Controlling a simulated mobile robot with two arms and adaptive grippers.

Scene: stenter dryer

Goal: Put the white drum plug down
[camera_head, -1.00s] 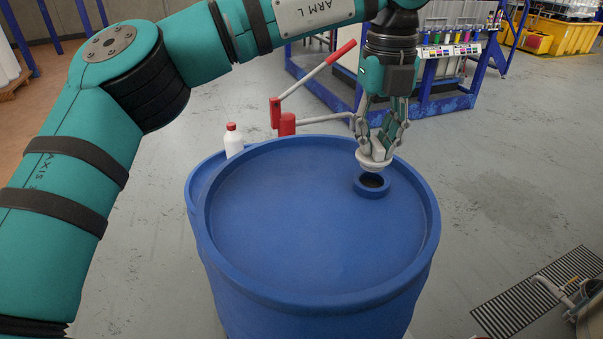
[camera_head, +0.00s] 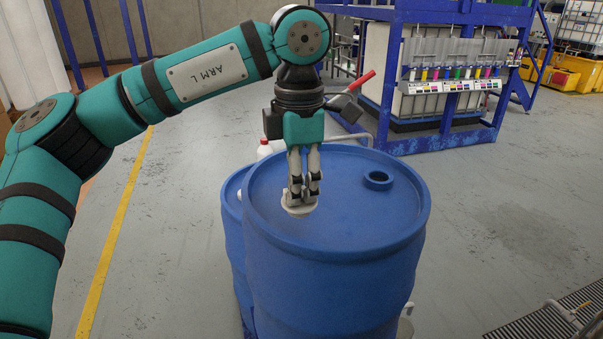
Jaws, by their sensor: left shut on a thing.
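The white drum plug (camera_head: 300,207) is between the fingertips of my left gripper (camera_head: 303,190), which points straight down and is shut on it. The plug is at the left part of the blue drum's lid (camera_head: 345,225), very low over it or touching it; I cannot tell which. The round bung hole (camera_head: 378,180) at the back right of the lid is open, with a raised blue rim. The fingers hide part of the plug's top. My right gripper is not in view.
A second blue drum (camera_head: 232,215) stands close behind on the left, with a white bottle with a red cap (camera_head: 264,148) beyond it. A red-handled lever (camera_head: 360,82) rises behind the lid.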

